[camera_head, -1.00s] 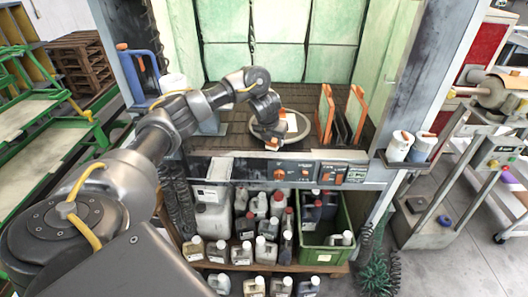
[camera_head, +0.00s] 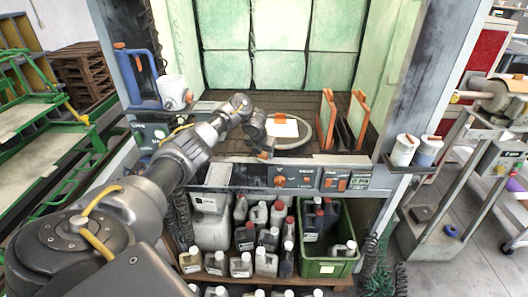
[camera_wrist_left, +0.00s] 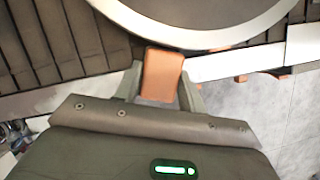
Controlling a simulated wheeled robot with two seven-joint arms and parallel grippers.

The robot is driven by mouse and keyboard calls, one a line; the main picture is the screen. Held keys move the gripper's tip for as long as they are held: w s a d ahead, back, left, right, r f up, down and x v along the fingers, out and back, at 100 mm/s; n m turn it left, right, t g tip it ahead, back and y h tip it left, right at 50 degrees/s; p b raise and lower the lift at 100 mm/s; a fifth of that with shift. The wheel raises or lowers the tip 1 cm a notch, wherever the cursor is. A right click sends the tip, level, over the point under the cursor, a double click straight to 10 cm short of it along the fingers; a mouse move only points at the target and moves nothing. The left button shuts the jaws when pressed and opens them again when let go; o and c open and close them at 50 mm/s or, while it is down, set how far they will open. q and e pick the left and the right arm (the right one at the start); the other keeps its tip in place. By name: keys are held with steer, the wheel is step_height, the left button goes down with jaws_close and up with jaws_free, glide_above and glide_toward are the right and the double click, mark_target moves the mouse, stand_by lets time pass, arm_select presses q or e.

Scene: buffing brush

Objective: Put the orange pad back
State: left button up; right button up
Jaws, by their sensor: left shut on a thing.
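My left gripper (camera_head: 265,149) is over the front of the slatted bench inside the green booth, next to the pale ring (camera_head: 302,143). In the left wrist view, my left gripper (camera_wrist_left: 161,92) is shut on an orange block, the orange pad (camera_wrist_left: 163,73), with one finger on each side. The ring (camera_wrist_left: 205,42) lies just beyond the pad there. An orange patch (camera_head: 281,117) with a white face shows by the ring in the head view; I cannot tell what it is. My right gripper is not in view.
Orange-edged panels (camera_head: 326,118) stand upright at the bench's right. The control panel (camera_head: 300,179) runs along the front. Bottles (camera_head: 265,262) and a green crate (camera_head: 325,267) sit below.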

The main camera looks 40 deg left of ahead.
arm_select(q)
steer(key=shift+f, duration=0.2)
steer(key=shift+f+b, duration=0.15)
steer(key=shift+b, duration=0.15)
steer(key=o, duration=0.9)
steer(key=shift+o, duration=0.2)
